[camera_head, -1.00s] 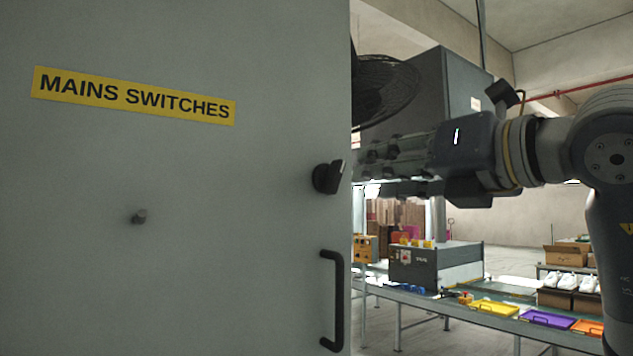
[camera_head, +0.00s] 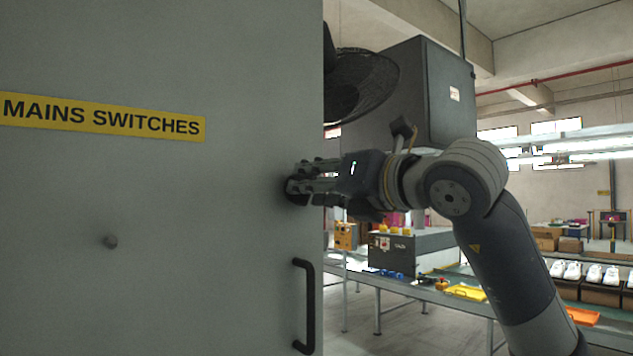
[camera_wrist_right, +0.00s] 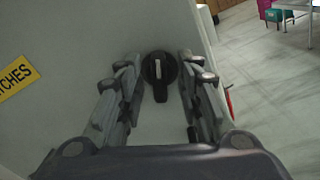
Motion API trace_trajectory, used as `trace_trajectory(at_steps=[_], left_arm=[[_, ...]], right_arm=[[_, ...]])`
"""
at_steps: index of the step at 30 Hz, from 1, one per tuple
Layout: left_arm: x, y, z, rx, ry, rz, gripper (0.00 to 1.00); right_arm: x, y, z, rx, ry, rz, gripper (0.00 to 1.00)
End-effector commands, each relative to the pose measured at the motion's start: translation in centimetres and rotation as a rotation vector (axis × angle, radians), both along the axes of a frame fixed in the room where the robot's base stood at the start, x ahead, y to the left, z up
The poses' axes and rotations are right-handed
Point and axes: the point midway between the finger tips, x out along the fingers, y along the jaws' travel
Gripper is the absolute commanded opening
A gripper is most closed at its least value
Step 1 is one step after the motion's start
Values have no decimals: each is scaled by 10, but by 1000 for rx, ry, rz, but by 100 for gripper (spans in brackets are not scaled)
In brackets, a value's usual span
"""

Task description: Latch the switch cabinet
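The grey switch cabinet door (camera_head: 150,230) fills the left of the head view and carries a yellow "MAINS SWITCHES" label (camera_head: 102,117). A black rotary latch knob (camera_head: 294,193) sits near the door's right edge, partly hidden by my gripper. In the right wrist view the knob (camera_wrist_right: 159,70) shows whole, with a pale mark and its lever pointing down in the picture. My right gripper (camera_wrist_right: 160,80) is open, one finger on each side of the knob, with gaps visible on both sides. In the head view it (camera_head: 303,183) is at the knob. My left gripper is not in view.
A black bar handle (camera_head: 305,305) is lower on the door, below the knob. Behind stand a fan (camera_head: 360,85), a dark box (camera_head: 425,95) and a conveyor line with trays (camera_head: 466,292).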

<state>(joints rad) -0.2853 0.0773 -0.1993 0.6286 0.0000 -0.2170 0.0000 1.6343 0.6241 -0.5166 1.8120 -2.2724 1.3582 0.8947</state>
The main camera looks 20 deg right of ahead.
Motion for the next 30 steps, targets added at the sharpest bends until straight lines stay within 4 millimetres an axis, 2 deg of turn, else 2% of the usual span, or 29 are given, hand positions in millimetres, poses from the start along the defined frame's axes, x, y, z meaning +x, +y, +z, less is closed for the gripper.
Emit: trace_trajectory(at_steps=[2, 3, 7, 16, 24, 30], left_arm=[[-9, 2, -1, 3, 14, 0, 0], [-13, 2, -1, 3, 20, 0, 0], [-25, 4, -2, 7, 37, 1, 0], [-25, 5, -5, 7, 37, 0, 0], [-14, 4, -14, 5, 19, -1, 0], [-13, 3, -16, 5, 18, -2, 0]], right_arm=[[0, 0, 0, 0, 1, 0, 33], [0, 0, 0, 0, 1, 0, 29], [0, 0, 0, 0, 1, 0, 0], [0, 0, -1, -34, -13, 0, 0], [-1, 1, 0, -263, -97, -1, 0], [-1, 1, 1, -359, -132, -1, 0]])
